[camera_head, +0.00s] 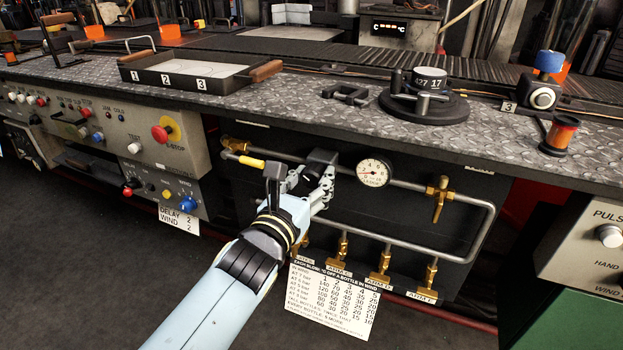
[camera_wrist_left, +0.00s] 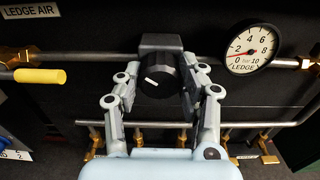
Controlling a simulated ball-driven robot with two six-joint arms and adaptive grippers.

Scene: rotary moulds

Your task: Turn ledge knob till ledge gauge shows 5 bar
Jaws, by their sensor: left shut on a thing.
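The ledge knob (camera_wrist_left: 158,78) is black and round with a white pointer line, under a black regulator body on the pipe. My left gripper (camera_wrist_left: 160,88) is shut on it, one finger on each side. In the head view my left gripper (camera_head: 309,179) reaches up to the regulator body (camera_head: 321,157) and partly hides the knob. The ledge gauge (camera_wrist_left: 252,50) is a round white dial marked 0 to 10 bar, right of the knob. The gauge also shows in the head view (camera_head: 374,172). My right gripper is not in view.
A yellow-handled lever (camera_wrist_left: 40,76) lies along the pipe on the left. Brass valves (camera_head: 438,198) sit on the pipework right and below. A printed card (camera_head: 330,300) hangs below the panel. The metal ledge (camera_head: 330,105) overhangs above, carrying a numbered tray (camera_head: 200,72).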

